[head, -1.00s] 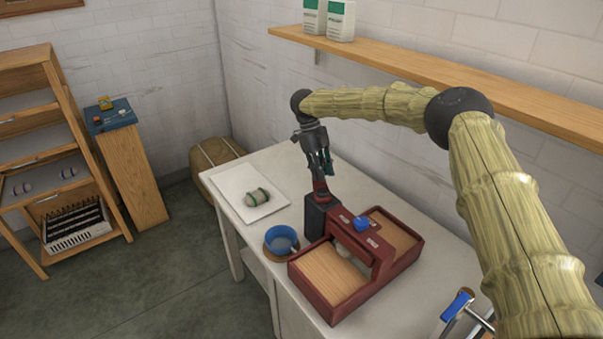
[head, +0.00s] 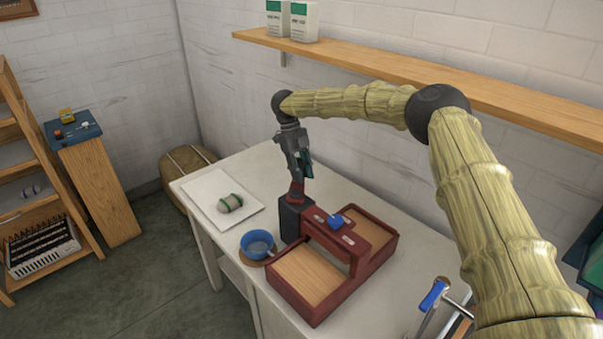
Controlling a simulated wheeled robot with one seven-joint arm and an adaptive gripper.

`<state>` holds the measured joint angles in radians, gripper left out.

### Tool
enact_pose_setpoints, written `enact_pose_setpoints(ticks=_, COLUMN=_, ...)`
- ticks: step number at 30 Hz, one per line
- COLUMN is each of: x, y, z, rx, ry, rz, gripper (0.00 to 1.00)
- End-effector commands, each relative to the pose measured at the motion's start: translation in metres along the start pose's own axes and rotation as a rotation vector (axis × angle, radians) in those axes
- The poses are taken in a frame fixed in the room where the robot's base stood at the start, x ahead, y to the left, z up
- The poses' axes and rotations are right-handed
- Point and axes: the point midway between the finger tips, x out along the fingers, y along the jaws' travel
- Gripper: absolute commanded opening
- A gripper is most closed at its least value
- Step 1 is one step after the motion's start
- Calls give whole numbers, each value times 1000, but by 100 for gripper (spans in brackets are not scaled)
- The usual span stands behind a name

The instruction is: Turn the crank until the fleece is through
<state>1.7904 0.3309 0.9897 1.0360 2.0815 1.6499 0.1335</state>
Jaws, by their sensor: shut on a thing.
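A dark red machine (head: 364,262) with two wood-floored trays stands on the white table, with a bridge across its middle and a blue knob (head: 336,222) on top. A dark box (head: 296,217) sits at its far left end, and a dark red crank handle (head: 297,189) rises from it. My gripper (head: 300,168) points down from above and is shut on this handle; its fingers hide the handle's top. No fleece shows in the front tray (head: 310,275); the space under the bridge is mostly hidden.
A blue bowl (head: 257,243) stands close left of the machine. A banded skein (head: 230,203) lies on a white board (head: 203,190). A blue-handled clamp-like tool (head: 434,295) is at the front right. A wall shelf (head: 420,75) runs behind my arm.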

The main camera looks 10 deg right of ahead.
Motion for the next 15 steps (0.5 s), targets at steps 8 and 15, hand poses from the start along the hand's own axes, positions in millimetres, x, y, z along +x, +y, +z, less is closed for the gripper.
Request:
enact_pose_setpoints(ticks=8, x=5, y=1, z=0, rx=-2, ry=8, rz=0, gripper=47)
enact_pose_setpoints(ticks=15, x=2, y=0, z=0, rx=-1, ry=3, rz=0, gripper=47)
